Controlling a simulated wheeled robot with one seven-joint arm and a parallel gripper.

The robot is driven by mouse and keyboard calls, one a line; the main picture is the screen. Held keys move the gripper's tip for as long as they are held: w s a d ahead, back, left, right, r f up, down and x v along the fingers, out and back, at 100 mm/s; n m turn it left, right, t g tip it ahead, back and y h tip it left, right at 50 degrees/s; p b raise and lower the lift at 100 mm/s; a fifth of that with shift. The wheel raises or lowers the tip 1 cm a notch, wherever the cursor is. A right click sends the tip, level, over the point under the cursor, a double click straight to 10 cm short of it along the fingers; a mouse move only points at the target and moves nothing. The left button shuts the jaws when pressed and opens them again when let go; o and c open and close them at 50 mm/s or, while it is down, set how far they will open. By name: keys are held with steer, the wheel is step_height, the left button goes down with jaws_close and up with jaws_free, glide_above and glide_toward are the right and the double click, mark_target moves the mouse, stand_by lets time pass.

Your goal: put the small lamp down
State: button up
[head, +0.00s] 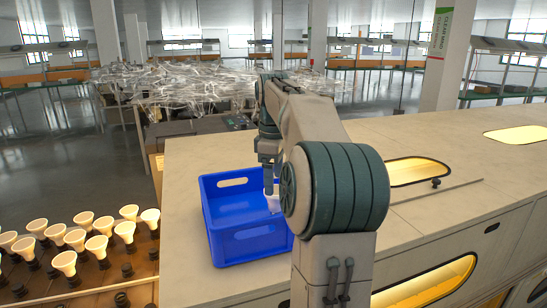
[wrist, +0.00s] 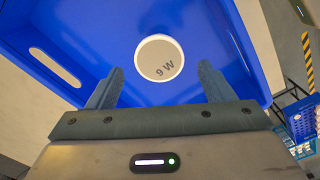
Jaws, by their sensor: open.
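The small lamp (wrist: 159,58) shows in the wrist view as a white disc marked "9 W", inside the blue crate (wrist: 122,92). In the head view the lamp (head: 273,202) is a small white shape in the blue crate (head: 247,246), partly hidden by my arm. My gripper (wrist: 157,82) is open, its two fingers spread on either side of the lamp's near edge in the wrist view, with gaps visible. In the head view my gripper (head: 268,183) points down into the crate. Whether the lamp's underside touches the crate floor cannot be told.
The crate stands on a pale countertop (head: 185,165) with lit oval openings (head: 418,170). At the lower left, several lit bulbs (head: 65,262) stand in a rack. A heap of clear wrapped material (head: 200,82) lies behind the counter. A black knob (head: 436,183) sits on the countertop.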

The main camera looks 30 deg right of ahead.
step_height(320, 180, up, 6)
steer(key=s+a+f+m+t+h, duration=0.1)
steer(key=s+a+f, duration=0.1)
steer(key=a, duration=0.5)
steer(key=s+a+f+m, duration=0.1)
steer(key=s+a+m, duration=0.15)
steer(key=a, duration=0.35)
steer(key=s+a+f+m+t, duration=0.1)
steer(key=s+a+f+m, duration=0.1)
steer(key=s+a+f, duration=0.3)
steer(key=s+a+f+m+t+y, duration=0.1)
steer(key=s+a+f, duration=0.4)
steer(key=s+f, duration=0.5)
steer(key=shift+s+a+m+t, duration=0.2)
steer(key=shift+s+m+t, duration=0.15)
steer(key=shift+m+t, duration=0.45)
